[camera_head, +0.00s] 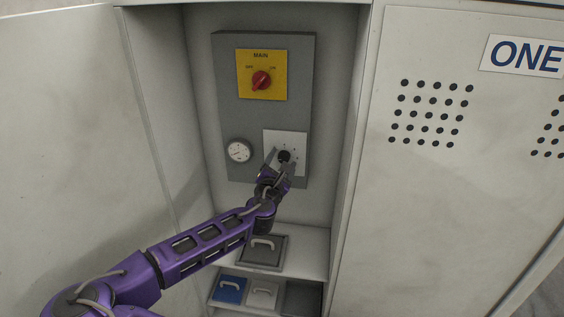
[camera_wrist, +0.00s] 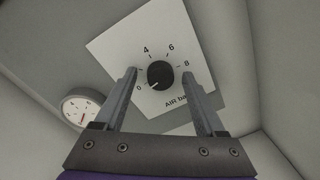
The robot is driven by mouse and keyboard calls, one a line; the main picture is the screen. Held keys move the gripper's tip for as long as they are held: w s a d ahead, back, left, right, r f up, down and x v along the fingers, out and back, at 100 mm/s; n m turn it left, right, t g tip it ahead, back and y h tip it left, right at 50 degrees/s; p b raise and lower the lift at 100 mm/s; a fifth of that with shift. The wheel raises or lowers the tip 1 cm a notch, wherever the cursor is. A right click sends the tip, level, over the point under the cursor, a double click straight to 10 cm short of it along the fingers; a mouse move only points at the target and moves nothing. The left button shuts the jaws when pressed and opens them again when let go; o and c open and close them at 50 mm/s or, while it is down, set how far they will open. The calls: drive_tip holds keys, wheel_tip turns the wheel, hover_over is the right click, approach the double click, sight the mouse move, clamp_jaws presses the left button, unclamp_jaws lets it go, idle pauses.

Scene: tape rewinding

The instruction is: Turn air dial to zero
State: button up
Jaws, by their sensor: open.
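The air dial is a round black knob (camera_wrist: 160,74) on a white plate (camera_wrist: 121,42) marked with numbers and "AIR". A small pale mark on the knob's lower-left edge appears to point towards the 0. In the head view the knob (camera_head: 284,156) is partly covered by my gripper (camera_head: 284,160). In the wrist view my gripper (camera_wrist: 160,76) is open, with one finger on each side of the knob. Gaps show between the fingers and the knob, and I cannot tell the remaining depth to it.
A round gauge (camera_head: 238,151) sits left of the plate. Above is a yellow MAIN plate (camera_head: 279,91) with a red switch (camera_head: 261,81). Cabinet walls enclose the grey panel (camera_head: 226,105) on both sides. Below, a shelf holds a grey handled case (camera_head: 262,257); blue and grey ones are lower.

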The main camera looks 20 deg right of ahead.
drive_tip(key=p+v, duration=0.4)
drive_tip(key=v, duration=1.3)
drive_tip(key=shift+s, duration=0.2)
drive_tip(key=shift+a+f, duration=0.1)
drive_tip(key=shift+f, duration=0.05)
